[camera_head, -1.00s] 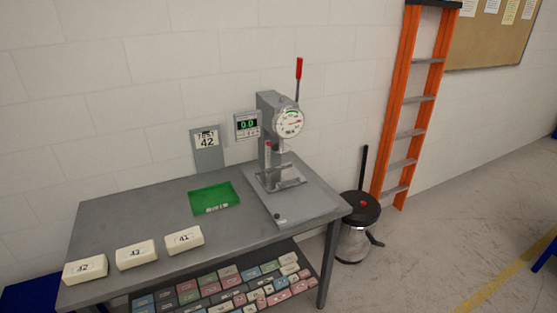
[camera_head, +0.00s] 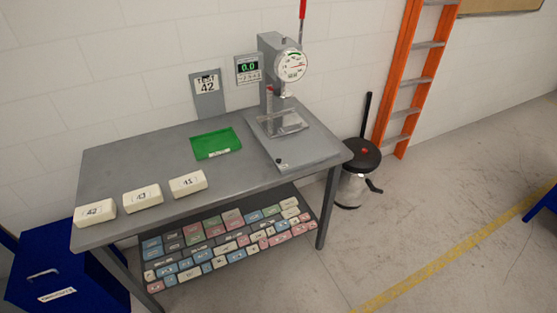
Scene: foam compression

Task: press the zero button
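The grey press (camera_head: 268,60) with a round dial gauge (camera_head: 291,65) and a red-topped lever (camera_head: 303,10) stands at the right end of the table. A digital display (camera_head: 249,69) to its left reads 0.0 in green, with a row of small marks beneath it too small to read. A small dark knob or button (camera_head: 281,162) sits near the front left of the press base (camera_head: 312,147). I cannot tell which of these is the zero button. Neither gripper is in view.
Several foam blocks lie on the table (camera_head: 150,160): numbered ones (camera_head: 143,199) line the front left. Below is a shelf of coloured blocks (camera_head: 225,243). A bin (camera_head: 357,182) and orange ladder (camera_head: 406,85) stand right.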

